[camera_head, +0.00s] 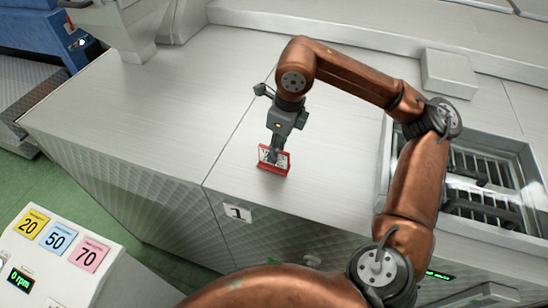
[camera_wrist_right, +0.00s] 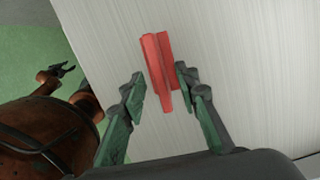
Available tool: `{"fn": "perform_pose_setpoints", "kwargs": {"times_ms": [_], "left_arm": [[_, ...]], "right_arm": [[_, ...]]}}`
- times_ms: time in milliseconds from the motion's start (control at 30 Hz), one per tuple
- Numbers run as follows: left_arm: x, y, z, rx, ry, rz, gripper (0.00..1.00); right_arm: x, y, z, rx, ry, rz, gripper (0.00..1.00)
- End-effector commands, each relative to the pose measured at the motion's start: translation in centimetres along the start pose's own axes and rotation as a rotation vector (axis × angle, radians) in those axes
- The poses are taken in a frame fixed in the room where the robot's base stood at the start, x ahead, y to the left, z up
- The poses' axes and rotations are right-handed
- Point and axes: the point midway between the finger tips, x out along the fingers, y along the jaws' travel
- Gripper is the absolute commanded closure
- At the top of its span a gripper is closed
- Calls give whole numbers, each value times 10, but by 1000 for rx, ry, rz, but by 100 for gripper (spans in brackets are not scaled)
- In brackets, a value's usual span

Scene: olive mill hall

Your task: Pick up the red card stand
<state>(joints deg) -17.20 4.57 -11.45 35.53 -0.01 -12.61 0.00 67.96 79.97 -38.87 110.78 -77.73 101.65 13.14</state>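The red card stand (camera_head: 284,168) stands on the pale metal worktop, near its front edge, with a light card face showing in the head view. My right gripper (camera_head: 276,153) points down at it from above and partly hides it. In the right wrist view, the stand (camera_wrist_right: 158,62) lies between the two green-padded fingers of this gripper (camera_wrist_right: 160,75). The fingers are apart, with a gap on the left; the right finger looks very close to the stand, and I cannot tell if it touches. My left gripper (camera_wrist_right: 61,70) shows small at the left of the wrist view, its jaws apart.
A metal worktop (camera_head: 140,110) gives free room left of the stand. A recessed grated basin (camera_head: 480,190) lies to the right, with a pale block (camera_head: 450,73) behind it. A control panel (camera_head: 50,255) with cards 20, 50 and 70 stands front left.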

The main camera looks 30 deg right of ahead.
Motion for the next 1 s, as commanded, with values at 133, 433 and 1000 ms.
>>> {"fn": "perform_pose_setpoints", "kwargs": {"times_ms": [133, 433, 1000], "left_arm": [[-12, 0, -2, 0, 2, 0, 60], [-14, 0, -3, 0, 3, 0, 60], [-9, 0, -2, 0, 2, 0, 60]], "right_arm": [[21, -1, 3, 0, 3, 3, 71], [38, -1, 4, 0, -1, 1, 71], [41, -1, 3, 1, -1, 1, 71]]}}
